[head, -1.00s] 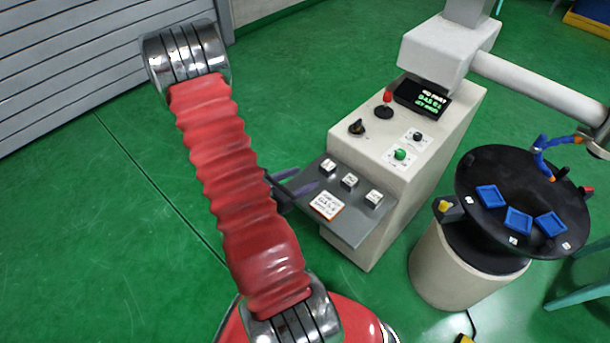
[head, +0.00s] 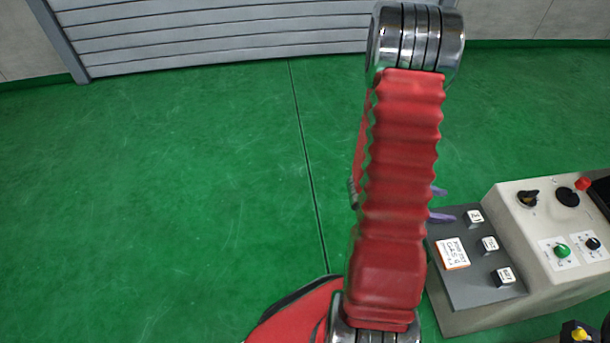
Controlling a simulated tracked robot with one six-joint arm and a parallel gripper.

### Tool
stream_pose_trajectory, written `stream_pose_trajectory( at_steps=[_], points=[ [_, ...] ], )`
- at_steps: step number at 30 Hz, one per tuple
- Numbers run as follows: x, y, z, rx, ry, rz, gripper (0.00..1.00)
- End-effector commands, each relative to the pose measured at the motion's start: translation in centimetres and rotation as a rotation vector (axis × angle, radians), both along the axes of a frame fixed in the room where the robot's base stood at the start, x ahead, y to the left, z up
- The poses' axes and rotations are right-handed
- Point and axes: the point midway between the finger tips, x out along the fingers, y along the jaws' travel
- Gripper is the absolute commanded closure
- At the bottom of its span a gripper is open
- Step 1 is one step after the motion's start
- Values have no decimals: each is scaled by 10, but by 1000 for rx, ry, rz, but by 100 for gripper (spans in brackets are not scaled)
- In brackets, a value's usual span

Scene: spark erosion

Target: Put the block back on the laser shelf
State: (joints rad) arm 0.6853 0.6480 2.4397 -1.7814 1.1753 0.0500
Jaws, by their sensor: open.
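A grey shelf (head: 462,287) juts from the left side of a cream machine console at the right. Three small blocks with white labelled tops stand in a row on it: a far block (head: 475,217), a middle block (head: 489,244) and a near block (head: 505,277). A white sign with an orange edge (head: 453,254) lies to their left; I cannot read it surely as a laser label. My gripper (head: 449,204) is mostly hidden behind my red arm. Its two purple fingers show apart, pointing right, by the shelf's far left corner. I see nothing between them.
The cream console (head: 530,222) carries a black knob (head: 528,197), a red-topped joystick (head: 580,185) and a green button (head: 562,251). A yellow knob (head: 579,334) shows at the lower right edge. Green floor is clear at the left, up to a grey shutter (head: 220,40).

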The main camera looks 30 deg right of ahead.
Motion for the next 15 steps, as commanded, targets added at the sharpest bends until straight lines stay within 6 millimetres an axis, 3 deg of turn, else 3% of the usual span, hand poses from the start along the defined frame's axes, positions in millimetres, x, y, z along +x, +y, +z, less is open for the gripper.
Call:
stream_pose_trajectory(
  at_steps=[6,15],
  points=[
    [17,23,48,-44,-150,-108,46],
    [35,69,94,-43,-383,-254,46]
  ],
)
